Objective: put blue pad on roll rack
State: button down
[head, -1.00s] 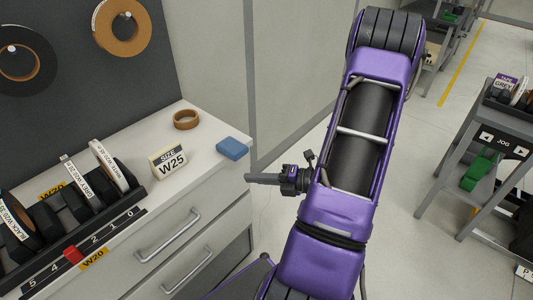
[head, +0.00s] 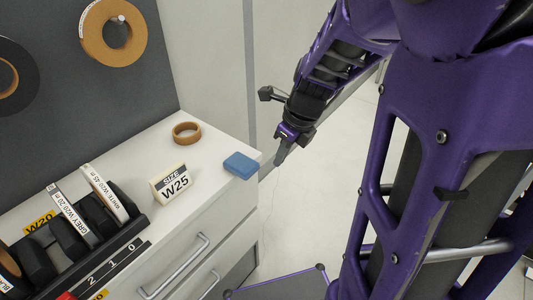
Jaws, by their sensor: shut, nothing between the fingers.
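The blue pad (head: 241,165) lies flat on the white counter top near its right front corner. My gripper (head: 280,158) is just right of the counter's corner, pointing down, apart from the pad. Its fingers are shut with nothing between them. The roll rack (head: 128,236) stands on the counter at the lower left. It holds a white roll (head: 103,193), a grey-labelled roll (head: 72,213) and black rollers. Its left part is cut off by the picture edge.
A white size block marked W25 (head: 170,184) and a loose brown ring (head: 187,132) stand left of the pad. A large brown roll (head: 112,32) hangs on the grey panel. Drawers with a handle (head: 175,265) are below the counter.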

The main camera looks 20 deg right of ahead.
aim_at(251, 167)
jog(key=w+a+f+b, duration=0.3)
jog(key=w+a+f, duration=0.1)
jog(key=f, duration=0.5)
jog(key=shift+w+f, duration=0.25)
jog(key=shift+w, duration=0.5)
jog(key=shift+w+a+r, duration=0.2)
jog(key=shift+w+a, duration=0.1)
jog(key=shift+w, duration=0.05)
jog(key=shift+w+a+p, duration=0.55)
jog(key=shift+w+p, duration=0.2)
jog(key=shift+p, duration=0.2)
jog(key=shift+w+a+f, duration=0.15)
jog(key=shift+d, duration=0.2)
